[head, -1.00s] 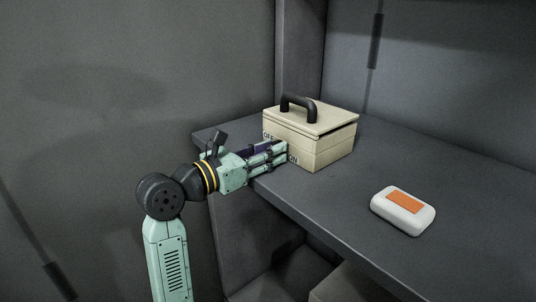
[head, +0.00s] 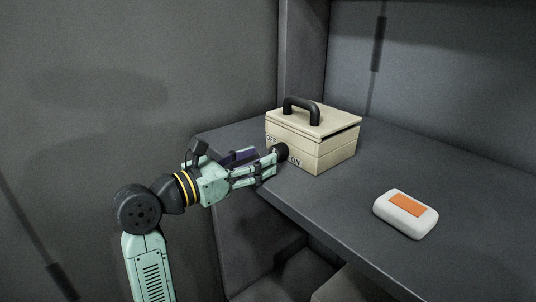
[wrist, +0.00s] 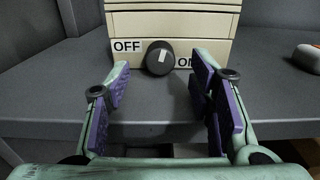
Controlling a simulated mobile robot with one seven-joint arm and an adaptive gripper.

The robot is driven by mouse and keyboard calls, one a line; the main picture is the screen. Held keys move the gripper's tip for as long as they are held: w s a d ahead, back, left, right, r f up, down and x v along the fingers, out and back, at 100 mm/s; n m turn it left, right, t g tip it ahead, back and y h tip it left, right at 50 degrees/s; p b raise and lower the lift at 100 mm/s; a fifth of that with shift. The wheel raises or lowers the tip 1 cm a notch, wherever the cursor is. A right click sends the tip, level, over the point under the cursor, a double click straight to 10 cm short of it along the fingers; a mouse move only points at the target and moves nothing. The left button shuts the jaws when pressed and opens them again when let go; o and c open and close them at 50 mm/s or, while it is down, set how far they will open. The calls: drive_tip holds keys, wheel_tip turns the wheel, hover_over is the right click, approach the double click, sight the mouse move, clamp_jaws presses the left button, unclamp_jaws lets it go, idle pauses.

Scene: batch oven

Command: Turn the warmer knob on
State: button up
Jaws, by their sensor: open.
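The warmer (head: 318,152) is a cream box with a black handle on its lid, standing on a dark grey counter. Its black knob (wrist: 159,58) is on the front face, between an OFF label on the left and an ON label on the right. The white mark on the knob points up and slightly right. In the head view the knob (head: 281,151) shows just beyond my fingertips. My gripper (wrist: 159,75) is open and empty in front of the warmer, its purple-padded fingers to either side of the knob with gaps between; it also shows in the head view (head: 273,166).
A white rounded block with an orange top (head: 406,213) lies on the counter (head: 340,208) to the right of the warmer. The counter's front edge runs below my gripper. Grey walls stand behind and to the left.

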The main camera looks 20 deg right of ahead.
drive_tip(key=v, duration=0.7)
drive_tip(key=shift+s+a, duration=0.15)
drive_tip(key=shift+a, duration=0.15)
drive_tip(key=shift+r, duration=0.15)
